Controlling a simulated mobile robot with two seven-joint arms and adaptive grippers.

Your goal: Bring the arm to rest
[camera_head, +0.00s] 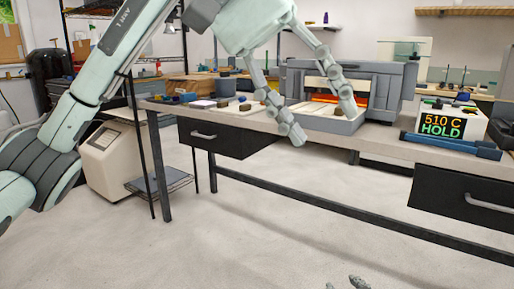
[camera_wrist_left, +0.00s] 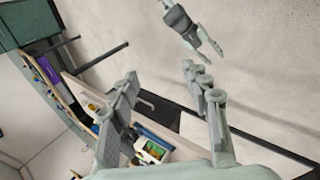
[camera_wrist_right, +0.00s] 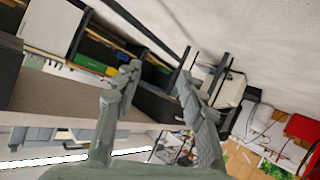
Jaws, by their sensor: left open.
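My left gripper (camera_head: 323,124) hangs in the air in front of the workbench (camera_head: 390,148), fingers spread and pointing down, with nothing between them. The left wrist view shows its two fingers (camera_wrist_left: 160,72) well apart and empty. My right gripper (camera_head: 345,284) shows only as fingertips at the bottom edge of the head view, low over the floor. In the right wrist view its fingers (camera_wrist_right: 159,70) are apart and empty. The right gripper also appears in the left wrist view (camera_wrist_left: 203,40), apart from the left one.
A grey furnace (camera_head: 295,82) with an orange glow stands on the bench. A display (camera_head: 443,124) reads 510 C HOLD, behind a blue bar (camera_head: 450,146). Drawers (camera_head: 215,137) sit under the bench top. A white cabinet (camera_head: 110,158) stands left. The floor (camera_head: 270,235) in front is clear.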

